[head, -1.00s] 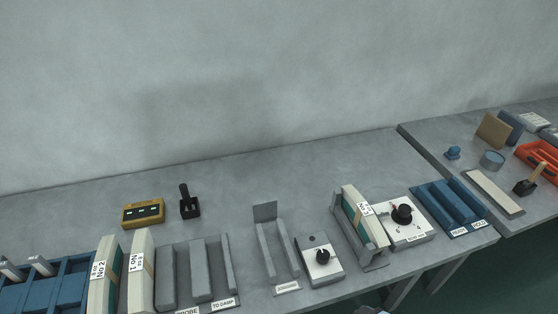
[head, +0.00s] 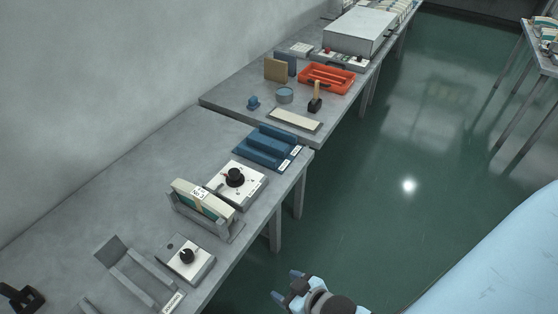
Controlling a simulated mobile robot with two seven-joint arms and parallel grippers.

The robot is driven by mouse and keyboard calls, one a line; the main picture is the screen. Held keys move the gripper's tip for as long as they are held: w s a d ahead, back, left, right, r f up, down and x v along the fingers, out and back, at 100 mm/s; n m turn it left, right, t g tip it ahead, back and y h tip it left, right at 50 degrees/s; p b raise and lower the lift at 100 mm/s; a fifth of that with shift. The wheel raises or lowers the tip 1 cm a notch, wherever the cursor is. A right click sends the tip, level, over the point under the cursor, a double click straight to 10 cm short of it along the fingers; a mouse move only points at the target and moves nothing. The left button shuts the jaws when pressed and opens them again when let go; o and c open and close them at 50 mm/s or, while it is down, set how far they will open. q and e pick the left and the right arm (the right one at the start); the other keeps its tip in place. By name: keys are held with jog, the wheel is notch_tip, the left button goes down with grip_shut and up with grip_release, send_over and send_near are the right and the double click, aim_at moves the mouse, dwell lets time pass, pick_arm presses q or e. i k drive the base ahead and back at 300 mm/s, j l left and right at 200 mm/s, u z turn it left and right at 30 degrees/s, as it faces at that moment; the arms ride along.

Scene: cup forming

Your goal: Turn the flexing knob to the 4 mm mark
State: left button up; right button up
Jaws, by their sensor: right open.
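Two knob boxes stand on the near grey table in the head view. The larger white box (head: 254,190) has a black knob (head: 235,177) with a red mark beside it and small dial marks around it, too small to read. The smaller box (head: 203,262) has a black knob (head: 187,256) on a white plate. I cannot read which label says flexing. My right gripper (head: 284,284) is open and empty, at the bottom, right of the table edge and apart from both knobs. My left gripper is out of view.
A cream and green block labelled No 3 (head: 186,190) sits in a grey cradle beside the larger box. A blue slotted holder (head: 262,147) stands beyond it. An orange tray (head: 325,75) is on the farther table. Green floor lies right of the tables.

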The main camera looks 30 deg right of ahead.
aim_at(235, 179)
jog(key=z, duration=0.65)
jog(key=l+u, duration=0.1)
jog(key=u, duration=0.35)
jog(key=l+u, duration=0.15)
jog(key=u, duration=0.3)
jog(key=l+u, duration=0.2)
jog(key=u, duration=0.25)
jog(key=l+u, duration=0.15)
jog(key=u, duration=0.3)
jog(key=k+l+u, duration=0.2)
jog(key=l, duration=0.15)
jog(key=l+u, duration=0.25)
jog(key=k+l+u, duration=0.2)
jog(key=l, duration=0.15)
